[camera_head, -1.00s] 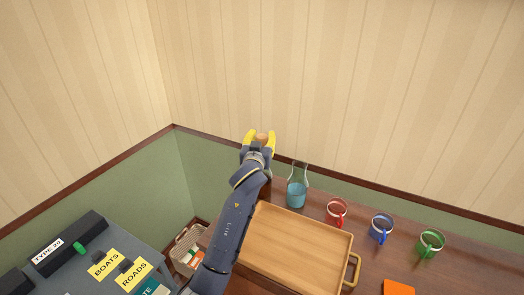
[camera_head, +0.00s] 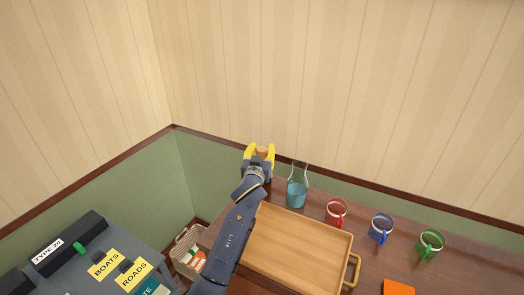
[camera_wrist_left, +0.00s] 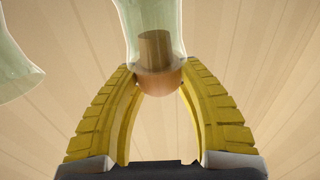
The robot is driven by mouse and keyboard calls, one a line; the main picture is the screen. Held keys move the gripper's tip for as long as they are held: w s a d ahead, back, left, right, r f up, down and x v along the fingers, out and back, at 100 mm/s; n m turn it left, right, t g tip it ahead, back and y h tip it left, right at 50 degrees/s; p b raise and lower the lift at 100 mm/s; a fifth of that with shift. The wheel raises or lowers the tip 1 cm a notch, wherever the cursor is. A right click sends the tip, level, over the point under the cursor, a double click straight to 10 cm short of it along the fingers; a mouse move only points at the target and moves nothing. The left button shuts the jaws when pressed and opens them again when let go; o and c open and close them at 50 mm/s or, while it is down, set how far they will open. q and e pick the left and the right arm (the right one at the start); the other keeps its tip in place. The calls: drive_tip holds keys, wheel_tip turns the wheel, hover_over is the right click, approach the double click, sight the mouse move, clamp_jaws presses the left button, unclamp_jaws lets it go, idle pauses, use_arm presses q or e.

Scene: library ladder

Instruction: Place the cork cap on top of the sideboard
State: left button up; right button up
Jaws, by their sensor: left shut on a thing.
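The cork cap (camera_head: 263,151) is a small tan-brown piece between the fingertips of my left gripper (camera_head: 259,154). The gripper is shut on it, high at the sideboard's back left. In the left wrist view the cork cap (camera_wrist_left: 159,79) has a rounded end between the yellow fingers and a darker plug pointing away. A pale green translucent shape (camera_wrist_left: 136,20) surrounds or lies behind the plug; I cannot tell which. The sideboard (camera_head: 393,262) is a dark brown wooden top at the lower right. My right gripper is not in view.
A glass vessel with blue contents (camera_head: 296,194) stands just right of my gripper. A wooden tray (camera_head: 290,245) covers the sideboard's left part. Red (camera_head: 336,213), blue (camera_head: 381,229) and green (camera_head: 431,243) mugs stand along the back. A basket (camera_head: 186,247) is at left.

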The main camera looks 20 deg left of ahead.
use_arm(q)
drive_tip(key=shift+f, duration=0.15)
drive_tip(key=o, duration=0.9)
drive_tip(key=s, duration=0.5)
drive_tip(key=s+d, duration=0.1)
drive_tip(key=s, duration=0.5)
drive_tip(key=s+d, duration=0.1)
drive_tip(key=s, duration=0.4)
drive_tip(key=shift+s+d, duration=0.1)
drive_tip(key=shift+s, duration=0.2)
drive_tip(key=shift+o, duration=0.6)
drive_tip(key=shift+s, duration=0.35)
